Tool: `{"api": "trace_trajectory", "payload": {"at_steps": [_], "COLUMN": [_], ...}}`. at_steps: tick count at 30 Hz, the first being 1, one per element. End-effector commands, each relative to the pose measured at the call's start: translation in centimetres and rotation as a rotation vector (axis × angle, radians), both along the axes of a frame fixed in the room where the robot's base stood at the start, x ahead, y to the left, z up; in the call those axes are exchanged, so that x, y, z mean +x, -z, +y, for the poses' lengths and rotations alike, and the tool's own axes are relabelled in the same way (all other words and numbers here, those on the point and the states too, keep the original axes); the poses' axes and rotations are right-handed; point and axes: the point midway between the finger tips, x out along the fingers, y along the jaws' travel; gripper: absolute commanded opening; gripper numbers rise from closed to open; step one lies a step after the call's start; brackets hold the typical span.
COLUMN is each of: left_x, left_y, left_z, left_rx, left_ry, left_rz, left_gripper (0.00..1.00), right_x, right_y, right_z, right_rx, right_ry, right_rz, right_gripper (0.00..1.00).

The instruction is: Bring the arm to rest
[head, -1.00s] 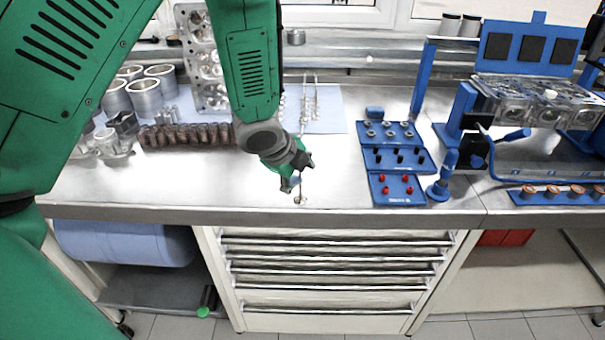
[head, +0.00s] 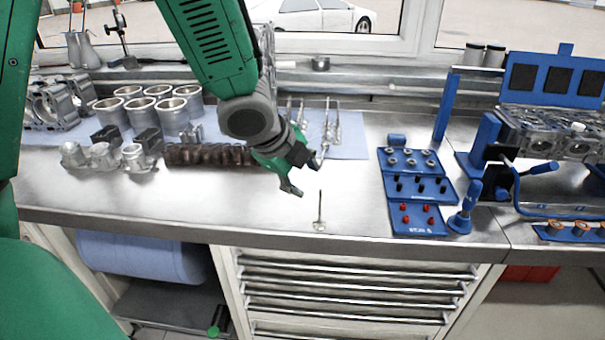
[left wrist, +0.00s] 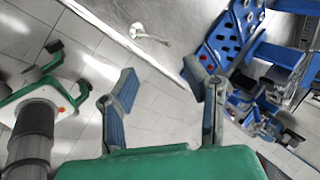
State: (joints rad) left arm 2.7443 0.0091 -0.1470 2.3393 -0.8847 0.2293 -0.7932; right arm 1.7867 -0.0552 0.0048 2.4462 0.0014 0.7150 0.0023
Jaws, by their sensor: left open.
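My left gripper (head: 307,174) hangs above the front part of the steel bench (head: 110,204), open, with nothing between its fingers. In the left wrist view its two fingers (left wrist: 161,78) are spread wide apart. A single thin engine valve (head: 320,212) stands upright on its head on the bench, just below and to the right of the gripper, apart from it. The valve also shows in the left wrist view (left wrist: 150,35), beyond the fingers.
A blue tiered tray (head: 417,190) with small parts and a blue-handled tool (head: 464,212) stand to the right. A camshaft-like dark part (head: 208,155), pistons (head: 104,156) and cylinder liners (head: 172,113) lie to the left. A cylinder head (head: 552,135) sits in a blue stand.

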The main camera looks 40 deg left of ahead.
Motion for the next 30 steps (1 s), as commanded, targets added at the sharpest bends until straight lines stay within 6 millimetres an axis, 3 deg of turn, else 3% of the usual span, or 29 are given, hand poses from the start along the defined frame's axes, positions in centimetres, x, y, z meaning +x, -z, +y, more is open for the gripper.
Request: {"api": "trace_trajectory", "payload": {"at_steps": [9, 13, 17, 20, 24, 27, 30], "left_x": [-0.5, -1.0, -3.0, -5.9, -11.3, -15.7, -19.7], "left_y": [-0.6, 1.6, 8.3, 15.3, 24.2, 29.3, 32.9], "left_z": [0.0, -0.5, -1.9, -3.3, -4.4, -4.6, -4.4], "left_rx": [0.000, -0.040, -0.168, -0.287, -0.397, -0.430, -0.433], "left_ry": [0.000, -0.045, -0.217, -0.437, -0.789, -1.033, -1.235], "left_rz": [0.002, 0.036, 0.139, 0.245, 0.367, 0.424, 0.449], "left_gripper": [0.41, 0.41, 0.41, 0.41, 0.41, 0.41, 0.41], "right_x": [0.0, 0.2, 0.2, 0.2, 0.2, 0.2, 0.2], "right_y": [0.0, 0.5, 1.6, 2.8, 4.4, 5.4, 6.1], "right_z": [0.0, 0.0, 0.0, 0.0, 0.0, 0.0, 0.0], "right_rx": [0.000, 0.000, 0.000, 0.000, 0.000, 0.000, 0.000], "right_ry": [0.000, 0.000, 0.000, 0.000, 0.000, 0.000, 0.000], "right_rz": [0.000, 0.001, 0.001, 0.002, 0.002, 0.002, 0.002], "right_gripper": [0.40, 0.40, 0.40, 0.40, 0.40, 0.40, 0.40]}}
